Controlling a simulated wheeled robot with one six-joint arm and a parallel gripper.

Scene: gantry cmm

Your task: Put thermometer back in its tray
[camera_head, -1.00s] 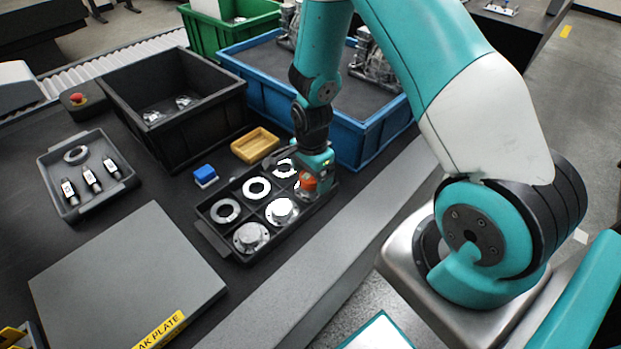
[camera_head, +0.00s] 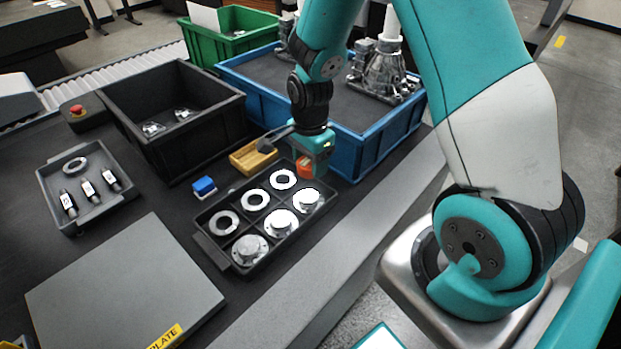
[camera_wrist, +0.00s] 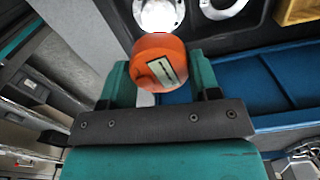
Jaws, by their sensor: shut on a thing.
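My gripper (camera_head: 309,160) is shut on an orange round object (camera_head: 304,169), which I take to be the thermometer. In the wrist view the orange object (camera_wrist: 160,62) sits between the two teal fingers, with a pale label on its face. It is held above the right end of a black compartment tray (camera_head: 237,263) and appears clear of it.
The black tray holds several white rings and flanged metal parts. A blue bin (camera_head: 375,150) stands close behind and right of my gripper. A black bin (camera_head: 170,142), a blue block (camera_head: 204,186) and a grey tray with cylinders (camera_head: 122,196) are to the left.

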